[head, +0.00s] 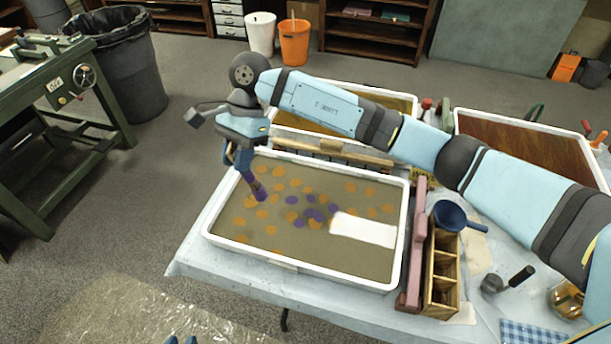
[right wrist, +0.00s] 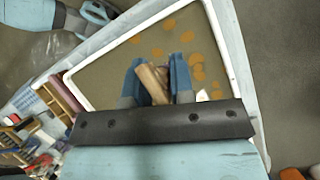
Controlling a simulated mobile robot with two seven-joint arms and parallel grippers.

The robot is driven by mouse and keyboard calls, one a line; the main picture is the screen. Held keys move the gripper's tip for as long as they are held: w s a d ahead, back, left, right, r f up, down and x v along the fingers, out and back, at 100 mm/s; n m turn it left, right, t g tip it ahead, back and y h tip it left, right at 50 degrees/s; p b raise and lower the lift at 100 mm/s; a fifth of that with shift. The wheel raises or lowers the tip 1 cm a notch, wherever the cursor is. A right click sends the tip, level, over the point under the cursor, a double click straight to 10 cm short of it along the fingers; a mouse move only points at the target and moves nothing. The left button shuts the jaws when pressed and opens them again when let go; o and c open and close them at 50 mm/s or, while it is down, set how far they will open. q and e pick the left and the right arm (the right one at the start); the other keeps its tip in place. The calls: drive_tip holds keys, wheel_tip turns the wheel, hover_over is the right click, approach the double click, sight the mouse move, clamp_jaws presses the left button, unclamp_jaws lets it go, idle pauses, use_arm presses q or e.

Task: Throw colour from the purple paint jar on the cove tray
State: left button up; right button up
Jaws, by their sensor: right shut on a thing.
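My right gripper (head: 240,152) is shut on a brush with purple bristles (head: 258,190), held tilted, bristles down, over the left part of the front tray. Its wooden handle (right wrist: 153,84) shows between the blue fingers in the right wrist view. The front white-rimmed tray (head: 310,276) holds a grey-brown bath with many orange spots, several purple spots near the middle, and a white rectangle at its right. I cannot read which tray is the cove one. I cannot pick out the purple paint jar. My left gripper (head: 181,340) shows only its two fingertips, apart, at the bottom edge.
Two more trays stand behind, one yellowish (head: 405,101) and one red-brown (head: 530,130).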

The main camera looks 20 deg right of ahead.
drive_tip(key=shift+w+a, duration=0.1)
drive_tip(key=shift+a, duration=0.85)
drive_tip(key=shift+b, duration=0.3)
wheel_tip(320, 180, down, 5)
drive_tip(key=b, duration=0.5)
wheel_tip(320, 180, up, 5)
drive_tip(key=shift+p, duration=0.85)
